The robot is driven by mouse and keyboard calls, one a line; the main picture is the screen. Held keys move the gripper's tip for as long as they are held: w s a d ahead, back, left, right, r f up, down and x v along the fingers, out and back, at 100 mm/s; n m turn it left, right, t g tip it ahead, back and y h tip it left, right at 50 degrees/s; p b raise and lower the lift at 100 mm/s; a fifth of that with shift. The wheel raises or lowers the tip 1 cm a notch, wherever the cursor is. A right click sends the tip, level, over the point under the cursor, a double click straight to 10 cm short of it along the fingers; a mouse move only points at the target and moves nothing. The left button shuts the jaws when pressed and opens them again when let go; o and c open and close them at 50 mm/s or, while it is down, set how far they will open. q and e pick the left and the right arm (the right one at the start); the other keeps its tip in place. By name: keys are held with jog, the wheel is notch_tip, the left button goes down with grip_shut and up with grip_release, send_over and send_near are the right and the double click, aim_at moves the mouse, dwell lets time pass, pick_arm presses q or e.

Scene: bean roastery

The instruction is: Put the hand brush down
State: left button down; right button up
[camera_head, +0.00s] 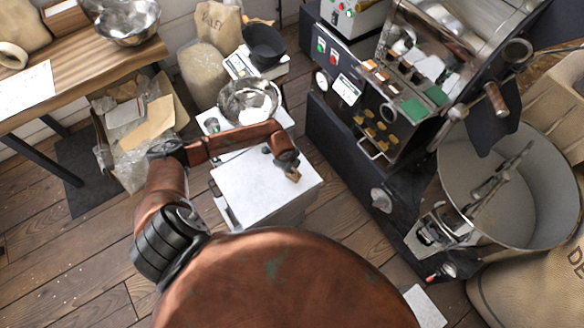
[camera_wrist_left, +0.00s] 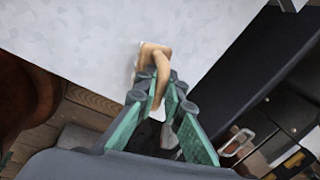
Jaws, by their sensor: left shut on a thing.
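The hand brush, a small tan wooden piece, shows at the tip of my left gripper in the head view (camera_head: 294,176) and in the left wrist view (camera_wrist_left: 155,62). My left gripper (camera_head: 286,162) is over the right part of a white-topped cabinet (camera_head: 250,188). In the left wrist view the gripper's green-sided fingers (camera_wrist_left: 160,108) are shut on the brush handle. Whether the brush touches the white top I cannot tell. Its bristles are mostly hidden. My right gripper is not in view.
Behind the white top stand a metal bowl (camera_head: 248,100) and a scale with a dark bowl (camera_head: 265,44). A dark roasting machine (camera_head: 345,165) is close on the right. A box of waste paper (camera_head: 135,125) is on the left. Much of the white top is bare.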

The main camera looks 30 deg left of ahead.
pick_arm(q)
jog(key=shift+r, duration=0.1)
jog(key=c, duration=2.5)
grip_release()
jog(key=o, duration=0.5)
jog(key=shift+c, duration=0.2)
jog(key=p+v, duration=0.3)
jog(key=v, duration=0.9)
